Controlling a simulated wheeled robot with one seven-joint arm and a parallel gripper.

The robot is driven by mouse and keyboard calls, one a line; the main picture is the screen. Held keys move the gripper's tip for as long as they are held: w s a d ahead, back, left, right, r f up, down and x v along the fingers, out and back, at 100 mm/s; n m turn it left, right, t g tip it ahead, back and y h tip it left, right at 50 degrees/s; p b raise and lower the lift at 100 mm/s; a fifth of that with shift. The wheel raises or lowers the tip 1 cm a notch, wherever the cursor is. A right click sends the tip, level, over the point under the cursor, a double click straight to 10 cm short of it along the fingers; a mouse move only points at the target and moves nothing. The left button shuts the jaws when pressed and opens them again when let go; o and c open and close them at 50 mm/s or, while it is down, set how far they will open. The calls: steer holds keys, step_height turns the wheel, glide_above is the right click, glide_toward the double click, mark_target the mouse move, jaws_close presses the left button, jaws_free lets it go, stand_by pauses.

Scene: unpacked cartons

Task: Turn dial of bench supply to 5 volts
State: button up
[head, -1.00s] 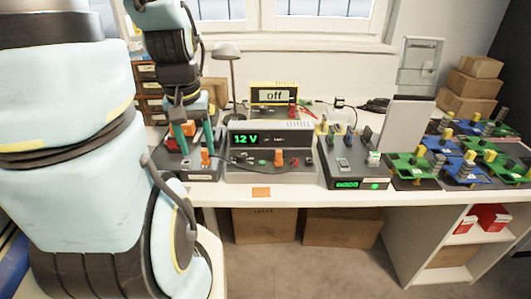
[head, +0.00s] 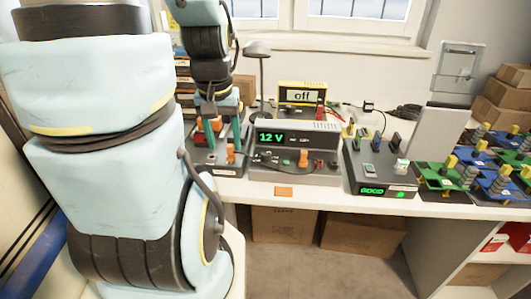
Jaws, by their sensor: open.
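The bench supply (head: 290,175) is a grey box in the middle of the bench. Its green display (head: 271,137) reads 12 V. An orange knob (head: 303,158), apparently its dial, stands on its front beside small sockets and buttons. My gripper (head: 223,133) points down with its teal fingers apart, left of the supply. It is above or behind a dark unit with another orange knob (head: 230,152). Nothing shows between the fingers, and I cannot tell whether they touch that unit.
A yellow meter (head: 302,96) reading "off" stands behind the supply. A dark unit with a green display (head: 382,190) and several circuit boards (head: 440,175) lie to the right. An orange note (head: 284,192) lies at the bench's front edge (head: 320,201). A lamp (head: 258,48) stands behind.

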steer(key=shift+o, duration=0.7)
steer(key=shift+w, duration=0.1)
steer(key=shift+o, duration=0.2)
steer(key=w+d+f+m+g+p, duration=0.1)
steer(key=w+d+m+p, duration=0.2)
steer(key=w+m, duration=0.4)
steer(key=d+m, duration=0.1)
steer(key=m, duration=0.3)
steer(key=shift+w+y, duration=0.2)
steer(key=shift+y, duration=0.1)
steer(key=m+p, duration=0.2)
steer(key=m, duration=0.8)
glide_toward(266, 153)
steer(key=f, duration=0.8)
steer(key=shift+w+a+f, duration=0.1)
steer(key=shift+w+f, duration=0.2)
steer(key=shift+f, duration=0.1)
jaws_close()
